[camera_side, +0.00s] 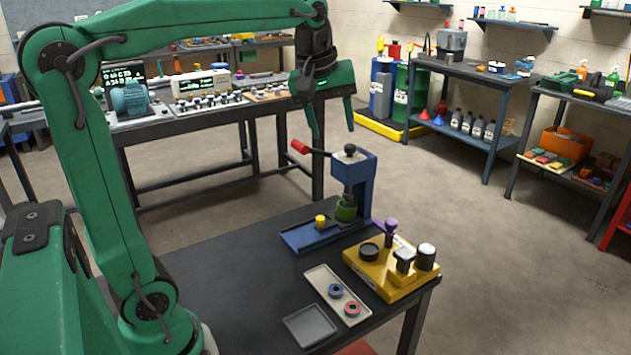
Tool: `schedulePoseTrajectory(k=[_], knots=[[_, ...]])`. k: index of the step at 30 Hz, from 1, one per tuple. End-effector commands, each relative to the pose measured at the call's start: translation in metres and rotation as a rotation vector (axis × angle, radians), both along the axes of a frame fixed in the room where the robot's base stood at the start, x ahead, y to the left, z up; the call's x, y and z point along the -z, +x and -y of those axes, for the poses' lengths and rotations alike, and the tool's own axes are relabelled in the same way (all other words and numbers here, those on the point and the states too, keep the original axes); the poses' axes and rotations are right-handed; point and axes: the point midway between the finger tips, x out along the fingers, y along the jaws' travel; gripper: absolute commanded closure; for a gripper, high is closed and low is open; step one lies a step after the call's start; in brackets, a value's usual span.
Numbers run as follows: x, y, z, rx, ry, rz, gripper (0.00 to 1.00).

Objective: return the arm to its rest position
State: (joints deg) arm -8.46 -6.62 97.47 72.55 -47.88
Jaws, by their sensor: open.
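My green arm rises at the left of the side view and reaches across the top. My gripper (331,118) hangs from its end with the fingers pointing down. The two green fingers are apart and nothing shows between them. The gripper is in the air, above and behind the blue press (362,180) in the picture, clear of the black work table (235,285). The press has a lever with a red handle (300,147), and a green part (346,208) sits under its ram.
A yellow block (381,278) with black, purple and silver-topped pieces stands at the table's right. In front lie a pale tray (322,279) with two ringed parts and an empty grey tray (310,326). A long bench (200,122) with instruments stands behind. The table's left side is clear.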

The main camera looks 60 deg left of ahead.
Motion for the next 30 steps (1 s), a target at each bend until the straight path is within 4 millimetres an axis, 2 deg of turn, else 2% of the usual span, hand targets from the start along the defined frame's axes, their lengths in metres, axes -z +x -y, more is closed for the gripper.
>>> schedulePoseTrajectory(k=[1, 8, 18, 24, 30], knots=[[0.002, -0.012, 0.006, 0.054, 0.015, 0.011, 0.50], [0.024, -0.057, 0.025, 0.312, 0.096, 0.058, 0.50], [0.073, -0.123, 0.047, 0.686, 0.235, 0.127, 0.50], [0.100, -0.149, 0.055, 0.849, 0.303, 0.157, 0.50], [0.113, -0.159, 0.057, 0.918, 0.335, 0.168, 0.50]])
